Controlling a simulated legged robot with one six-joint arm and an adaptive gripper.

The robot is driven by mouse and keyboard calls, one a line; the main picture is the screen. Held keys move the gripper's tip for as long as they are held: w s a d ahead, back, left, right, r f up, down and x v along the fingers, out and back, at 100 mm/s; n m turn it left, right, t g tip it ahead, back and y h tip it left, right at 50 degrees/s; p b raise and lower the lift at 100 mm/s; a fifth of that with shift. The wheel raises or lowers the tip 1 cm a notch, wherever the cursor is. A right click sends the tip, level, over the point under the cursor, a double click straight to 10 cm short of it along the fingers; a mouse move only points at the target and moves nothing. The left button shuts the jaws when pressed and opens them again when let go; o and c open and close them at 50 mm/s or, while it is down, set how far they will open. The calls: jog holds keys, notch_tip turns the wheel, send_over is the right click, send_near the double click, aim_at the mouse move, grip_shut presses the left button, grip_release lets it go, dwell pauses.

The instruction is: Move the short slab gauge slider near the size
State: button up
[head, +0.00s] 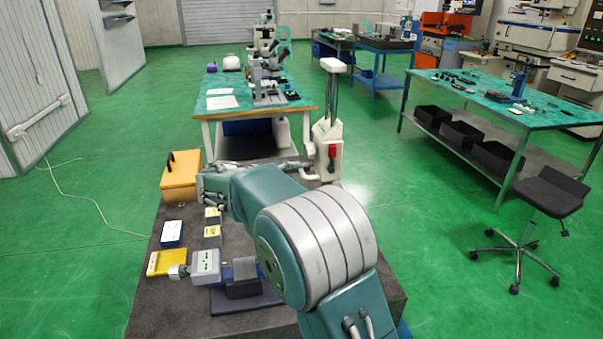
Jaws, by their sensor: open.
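A gauge with an upright grey column and a pale body (328,155) stands at the back right of the dark slab (150,310). A red part (332,151) shows on its body. I cannot tell for certain which part is the slider, and no scale or size mark is readable. My arm crosses the slab from the lower right. My gripper (208,193) is at the arm's far left end, above the slab, left of the gauge and apart from it. It is open, small in view and partly hidden by my own links. I see nothing held in it.
A yellow case (181,178) with a dark handle, a blue and white box (171,234), a yellow box (165,262) and a pale instrument (205,266) lie on the slab's left side. Behind is a green-topped bench (212,88); a stool (550,194) stands right.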

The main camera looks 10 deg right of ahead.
aim_at(303, 170)
jog(key=shift+x, duration=1.55)
grip_shut()
jog(key=shift+a+f, duration=0.1)
jog(key=shift+f, duration=1.9)
grip_release()
jog(key=shift+r, duration=0.1)
jog(key=shift+s, duration=0.1)
jog(key=v, duration=1.2)
